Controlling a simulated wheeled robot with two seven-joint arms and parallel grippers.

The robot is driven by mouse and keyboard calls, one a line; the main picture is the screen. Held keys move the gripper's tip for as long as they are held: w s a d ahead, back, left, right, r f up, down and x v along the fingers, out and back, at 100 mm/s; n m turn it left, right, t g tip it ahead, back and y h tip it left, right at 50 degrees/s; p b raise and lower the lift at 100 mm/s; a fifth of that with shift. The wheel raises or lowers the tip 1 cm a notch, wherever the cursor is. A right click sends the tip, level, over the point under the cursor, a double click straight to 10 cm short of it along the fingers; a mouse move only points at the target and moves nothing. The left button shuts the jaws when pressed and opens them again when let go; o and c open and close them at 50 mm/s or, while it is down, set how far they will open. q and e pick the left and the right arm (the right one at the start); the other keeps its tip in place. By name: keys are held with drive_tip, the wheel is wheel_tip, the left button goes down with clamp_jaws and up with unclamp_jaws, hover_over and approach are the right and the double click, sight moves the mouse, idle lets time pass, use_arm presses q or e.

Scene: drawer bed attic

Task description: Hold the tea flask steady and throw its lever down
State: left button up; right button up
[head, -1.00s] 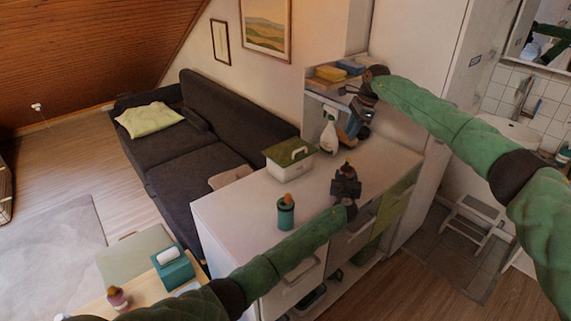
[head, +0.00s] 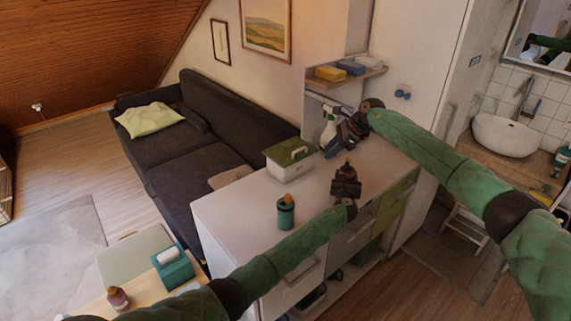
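No thing in the head view can be told for sure as the tea flask, and no lever can be made out. A teal cylinder with an orange top (head: 286,214) stands upright on the white cabinet (head: 238,218). My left gripper (head: 347,170) is to its right above the cabinet top. My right gripper (head: 340,139) is low over the back of the cabinet, close to a white spray bottle (head: 328,130). A blue patch shows at its fingers; its grip is unclear.
A white box with a green lid (head: 290,160) stands at the cabinet's back edge. A wall shelf (head: 346,74) with yellow and blue items hangs above my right gripper. A dark sofa (head: 165,160) borders the cabinet on the left. The cabinet top around the teal cylinder is clear.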

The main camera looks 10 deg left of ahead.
drive_tip(key=s+a+f+m+t+y, duration=0.1)
drive_tip(key=s+a+m+y, duration=0.5)
drive_tip(key=a, duration=0.7)
drive_tip(key=shift+s+a+f+m+t+y, duration=0.35)
drive_tip(key=shift+s+t+y, duration=0.45)
drive_tip(key=shift+s+y, duration=0.95)
drive_tip(key=shift+s+r+h, duration=0.15)
drive_tip(key=shift+s+h, duration=0.2)
